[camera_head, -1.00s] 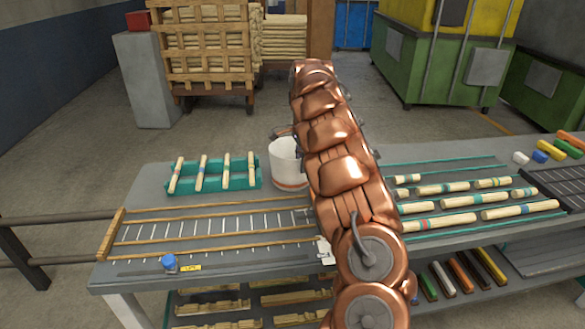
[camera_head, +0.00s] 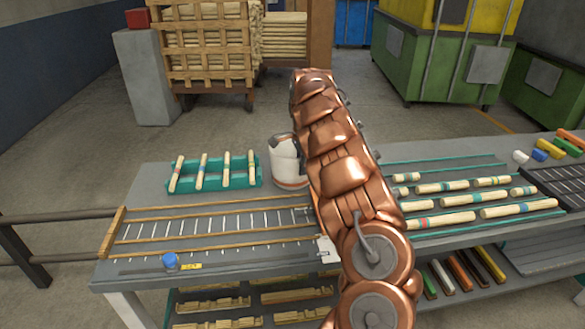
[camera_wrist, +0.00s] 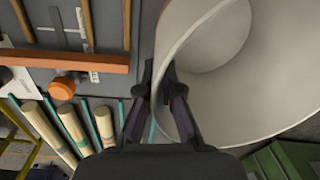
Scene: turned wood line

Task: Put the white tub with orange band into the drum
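The white tub with orange band (camera_head: 288,170) stands upright on the grey bench, left of my arm in the head view; my arm partly hides it. In the wrist view the tub (camera_wrist: 255,90) fills the upper right, with its open mouth and pale inside showing. My gripper (camera_wrist: 157,85) is down at the tub's rim, one finger outside the wall and one inside. A gap shows between the fingers, and I see no clear squeeze on the wall. In the head view a dark finger (camera_head: 278,144) shows at the tub's upper left. I cannot make out a drum.
A teal rack (camera_head: 242,178) with several wooden pieces sits left of the tub. Striped turned pieces (camera_head: 455,201) lie right of my arm. Green bins (camera_head: 425,75) and a loaded wooden cart (camera_head: 207,62) stand behind on open floor.

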